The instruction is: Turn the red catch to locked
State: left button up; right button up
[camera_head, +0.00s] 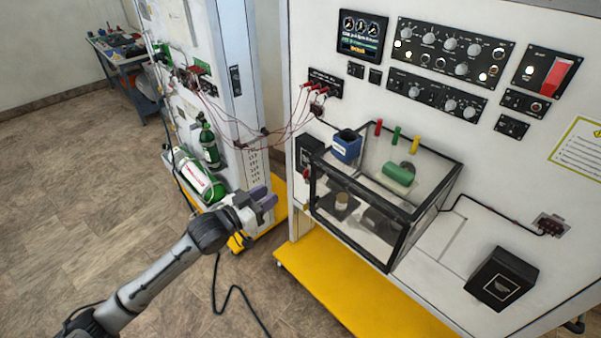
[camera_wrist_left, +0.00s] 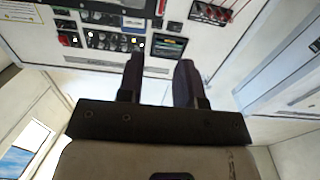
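A small red part (camera_head: 306,174), possibly the red catch, sits at the left end of the clear-walled box (camera_head: 402,218) on the white panel; its setting is too small to read. My left gripper (camera_head: 266,200) is to the left of the box, apart from it, in front of the gap between the two cabinets. In the left wrist view its two dark fingers (camera_wrist_left: 159,78) stand apart with nothing between them, pointing towards the panel. My right gripper is in neither view.
A red switch (camera_head: 557,77) is at the panel's upper right. Thin red cables (camera_head: 290,128) hang across the cabinet gap. Green bottles (camera_head: 198,181) stand left. A yellow base (camera_head: 345,290) juts out below.

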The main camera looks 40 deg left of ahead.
aim_at(304, 172)
pick_arm(q)
jog(key=w, duration=0.3)
jog(key=w+d+p, duration=0.1)
jog(key=w, duration=0.3)
jog(key=w+p, duration=0.1)
jog(key=w, duration=0.2)
jog(key=shift+w+d+r, duration=0.1)
jog(key=shift+w+d, duration=0.05)
jog(key=shift+w, duration=0.25)
jog(key=shift+w+d, duration=0.1)
jog(key=shift+w, duration=0.85)
jog(key=shift+c, duration=0.4)
grip_shut()
